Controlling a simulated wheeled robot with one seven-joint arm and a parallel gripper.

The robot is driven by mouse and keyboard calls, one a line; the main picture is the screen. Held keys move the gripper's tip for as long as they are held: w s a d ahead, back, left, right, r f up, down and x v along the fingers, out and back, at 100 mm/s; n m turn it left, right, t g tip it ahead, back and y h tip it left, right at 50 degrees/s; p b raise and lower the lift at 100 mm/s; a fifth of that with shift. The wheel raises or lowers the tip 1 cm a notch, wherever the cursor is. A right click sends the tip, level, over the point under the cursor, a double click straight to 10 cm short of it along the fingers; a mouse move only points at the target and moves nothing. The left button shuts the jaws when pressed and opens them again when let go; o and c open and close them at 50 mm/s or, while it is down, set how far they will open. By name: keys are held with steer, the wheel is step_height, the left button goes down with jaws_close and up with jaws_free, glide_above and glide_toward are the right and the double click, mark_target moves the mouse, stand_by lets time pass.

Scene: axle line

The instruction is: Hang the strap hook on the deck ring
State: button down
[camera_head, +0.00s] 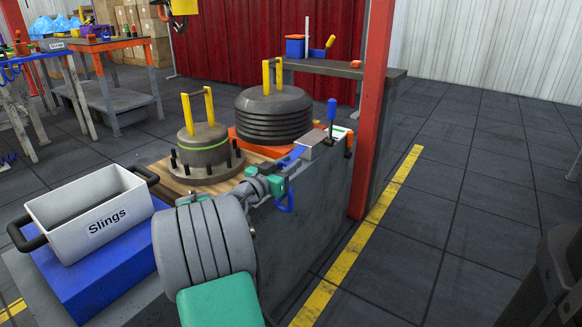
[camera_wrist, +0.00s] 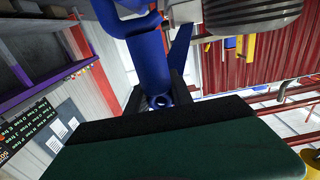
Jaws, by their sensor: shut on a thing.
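My gripper (camera_head: 277,183), at the end of my grey and green arm, is at the near side of the deck. It is shut on the blue strap hook (camera_head: 287,203), whose curved lower part hangs below the fingers beside the deck's side wall. In the wrist view the hook (camera_wrist: 150,62) is large between the dark fingers (camera_wrist: 160,100), with a small round eye near the fingertips. A blue strap (camera_head: 293,155) lies just beyond the gripper, and also shows in the wrist view (camera_wrist: 180,48). I cannot make out the deck ring for certain in either view.
On the deck stand a grey drum with yellow handles (camera_head: 203,147) and a ribbed dark stack (camera_head: 273,115). A blue-handled lever (camera_head: 331,112) stands near a red post (camera_head: 372,110). A white Slings bin (camera_head: 90,212) is at left.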

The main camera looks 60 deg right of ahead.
steer(key=shift+r, duration=0.2)
